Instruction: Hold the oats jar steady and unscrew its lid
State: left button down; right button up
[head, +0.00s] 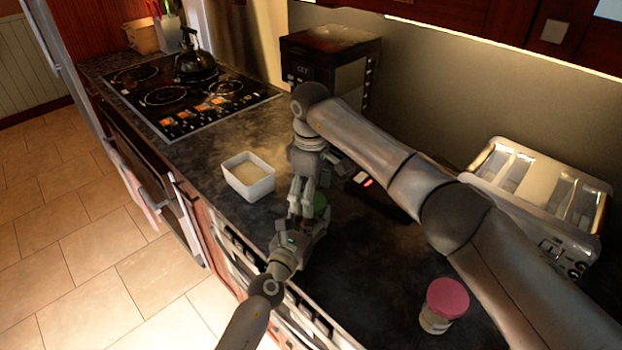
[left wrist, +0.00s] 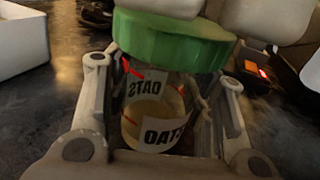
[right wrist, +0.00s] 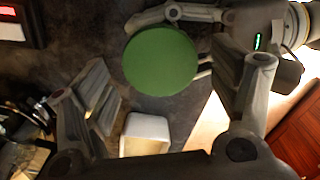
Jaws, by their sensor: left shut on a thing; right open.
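The oats jar (left wrist: 160,118) is clear, with white OATS labels and pale contents. Its green lid (left wrist: 172,42) sits on its mouth; I cannot tell how tight it is. My left gripper (head: 314,218) is shut on the jar body, one finger on each side. My right gripper (head: 303,205) comes down from above, open, with its fingers beside the lid. In the right wrist view the round lid (right wrist: 160,61) shows beyond and between the open fingers. In the head view the jar is mostly hidden by the grippers; only a bit of green shows.
A white square bowl of pale grain (head: 249,177) stands left of the grippers, near the counter edge. A pink-lidded jar (head: 443,305) stands at the lower right.

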jog(key=shift+f, duration=0.75)
